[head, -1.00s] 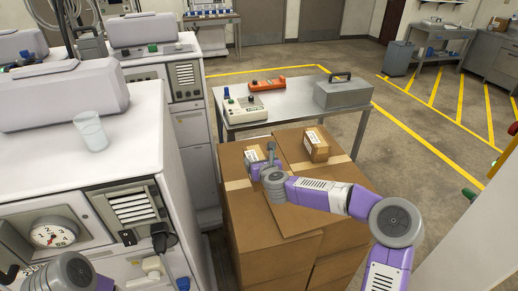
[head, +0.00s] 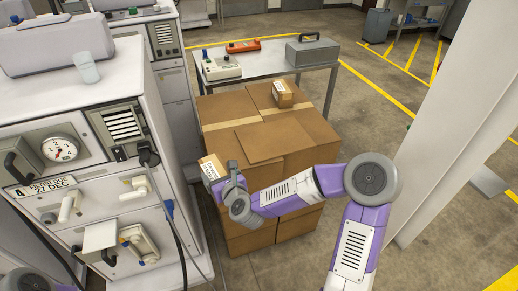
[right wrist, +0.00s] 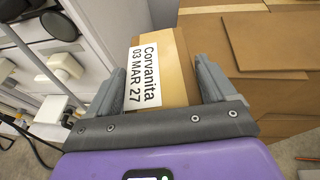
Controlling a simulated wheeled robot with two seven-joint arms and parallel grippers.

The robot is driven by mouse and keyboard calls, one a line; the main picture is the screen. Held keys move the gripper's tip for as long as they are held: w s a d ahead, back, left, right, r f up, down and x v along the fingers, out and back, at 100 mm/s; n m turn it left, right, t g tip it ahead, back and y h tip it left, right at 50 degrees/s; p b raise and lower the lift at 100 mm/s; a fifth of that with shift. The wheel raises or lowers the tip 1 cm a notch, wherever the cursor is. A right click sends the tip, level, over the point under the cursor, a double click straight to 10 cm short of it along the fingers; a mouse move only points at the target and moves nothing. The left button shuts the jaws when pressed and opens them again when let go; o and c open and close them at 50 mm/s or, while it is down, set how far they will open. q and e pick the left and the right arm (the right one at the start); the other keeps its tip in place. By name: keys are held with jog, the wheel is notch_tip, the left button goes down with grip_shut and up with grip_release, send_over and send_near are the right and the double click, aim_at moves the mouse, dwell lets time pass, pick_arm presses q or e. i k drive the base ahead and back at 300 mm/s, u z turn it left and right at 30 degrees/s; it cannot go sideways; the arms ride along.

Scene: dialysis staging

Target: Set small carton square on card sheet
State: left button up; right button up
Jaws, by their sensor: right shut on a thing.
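My right gripper (head: 232,182) is shut on a small brown carton (head: 212,168) with a white label. In the right wrist view the carton (right wrist: 160,68) sits between the two fingers, its label reading "Corvanita 03 MAR 27". In the head view it appears at the left edge of the stack of large boxes, beside the card sheet and apart from it. The card sheet (head: 273,142) is a flat brown piece lying on top of the boxes, turned a little to their edges, with nothing on it. My left gripper is out of view.
A second small carton (head: 283,93) stands on the boxes (head: 230,105) behind the sheet. A metal table (head: 265,68) behind holds a grey case (head: 313,50) and devices. A white machine (head: 90,150) stands close on the left, a pale column (head: 455,120) on the right.

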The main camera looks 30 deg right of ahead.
aim_at(258, 141)
jog(key=u, duration=0.4)
jog(key=k, duration=0.85)
jog(key=z, duration=0.55)
jog(key=i, duration=0.75)
jog(key=z, duration=0.55)
jog(key=i, duration=0.8)
jog(key=u, duration=0.35)
